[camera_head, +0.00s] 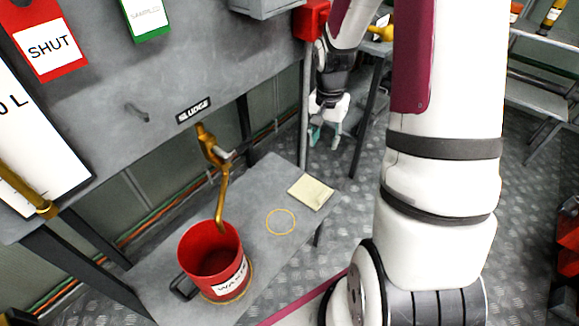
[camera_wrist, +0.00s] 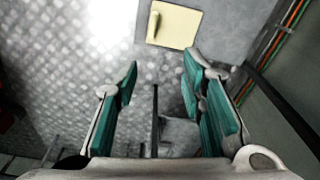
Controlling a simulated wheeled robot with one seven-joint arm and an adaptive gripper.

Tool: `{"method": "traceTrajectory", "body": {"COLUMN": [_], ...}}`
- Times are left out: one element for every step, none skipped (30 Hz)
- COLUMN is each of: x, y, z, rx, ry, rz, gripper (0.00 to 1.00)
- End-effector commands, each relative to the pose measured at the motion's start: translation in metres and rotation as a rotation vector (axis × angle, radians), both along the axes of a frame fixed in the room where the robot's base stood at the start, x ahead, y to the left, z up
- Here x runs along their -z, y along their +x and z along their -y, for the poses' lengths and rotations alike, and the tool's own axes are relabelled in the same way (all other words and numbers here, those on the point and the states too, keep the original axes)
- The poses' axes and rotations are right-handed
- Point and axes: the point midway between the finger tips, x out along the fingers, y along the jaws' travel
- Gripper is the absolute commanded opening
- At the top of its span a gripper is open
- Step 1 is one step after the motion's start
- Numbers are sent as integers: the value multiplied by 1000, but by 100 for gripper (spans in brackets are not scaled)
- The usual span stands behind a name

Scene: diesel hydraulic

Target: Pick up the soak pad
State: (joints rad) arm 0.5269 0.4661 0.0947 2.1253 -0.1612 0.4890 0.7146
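The soak pad (camera_head: 311,192) is a flat, pale yellow square. It lies on the grey bench (camera_head: 266,262) near its far right end. In the wrist view the pad (camera_wrist: 176,27) shows at the top, beyond my fingertips, with a small roll-like strip on its left part. My gripper (camera_head: 324,138) is beyond the pad and above the floor in the head view, apart from the pad. In the wrist view my gripper (camera_wrist: 160,75) has its two teal-padded fingers spread wide with nothing between them.
A red bucket (camera_head: 198,247) with a white label stands on the bench under a brass tap (camera_head: 212,150). A yellow ring mark (camera_head: 281,222) lies between bucket and pad. A red box (camera_head: 311,20) on a post is near my arm. Shelving (camera_head: 540,80) stands at right.

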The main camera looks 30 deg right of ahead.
Motion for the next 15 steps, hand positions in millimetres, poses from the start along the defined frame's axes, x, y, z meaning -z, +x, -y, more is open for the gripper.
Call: {"method": "traceTrajectory", "body": {"x": [36,50,67,79,88,100,107,113,119,123,126,131,135,139,145], "y": [2,3,3,3,4,3,3,3,3,3,3,3,2,2,2], "z": [9,13,18,21,24,27,29,30,32,32,33,33,33,33,33], "rx": [45,69,99,119,136,156,169,178,189,196,201,205,206,207,207], "ry": [18,24,34,39,43,50,54,56,60,61,63,64,65,66,66], "rz": [-16,-21,-27,-29,-31,-35,-37,-39,-39,-40,-41,-41,-43,-44,-44], "gripper": [37,37,37,37,37,37,37,37,37,37,37,37,37,37,37]}}
